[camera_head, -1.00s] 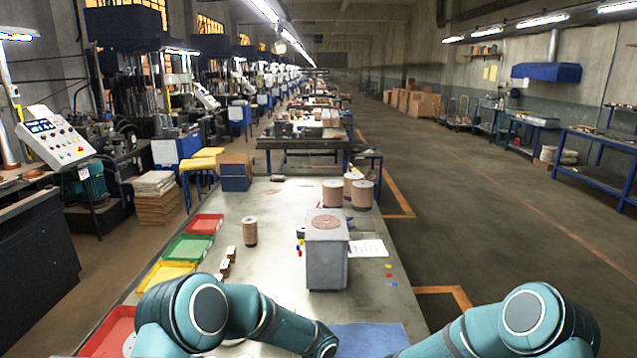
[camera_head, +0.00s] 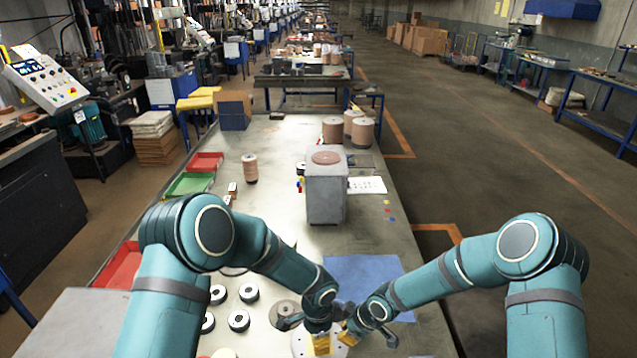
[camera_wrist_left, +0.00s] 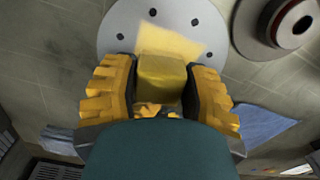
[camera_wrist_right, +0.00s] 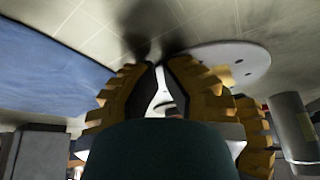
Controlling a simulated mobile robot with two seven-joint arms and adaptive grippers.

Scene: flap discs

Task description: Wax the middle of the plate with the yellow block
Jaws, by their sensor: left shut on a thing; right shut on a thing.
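The round pale plate (camera_head: 302,346) lies flat at the table's near edge, with holes around it; it also shows in the left wrist view (camera_wrist_left: 116,30). My left gripper (camera_head: 318,332) is shut on the yellow block (camera_wrist_left: 161,77) and holds it over or against the plate; whether they touch is unclear. A pale yellow patch (camera_wrist_left: 160,38) shows on the plate beside the block. My right gripper (camera_wrist_right: 160,66) is shut with its tips at or beside the plate's rim (camera_wrist_right: 235,62); what is between its fingers is hard to make out.
A grey disc (camera_head: 284,312) and several black rings (camera_head: 239,320) lie left of the plate. A blue cloth (camera_head: 360,275) lies behind my right gripper. A grey box-shaped stand (camera_head: 325,190) stands farther back. Coloured trays (camera_head: 190,184) line the table's left edge.

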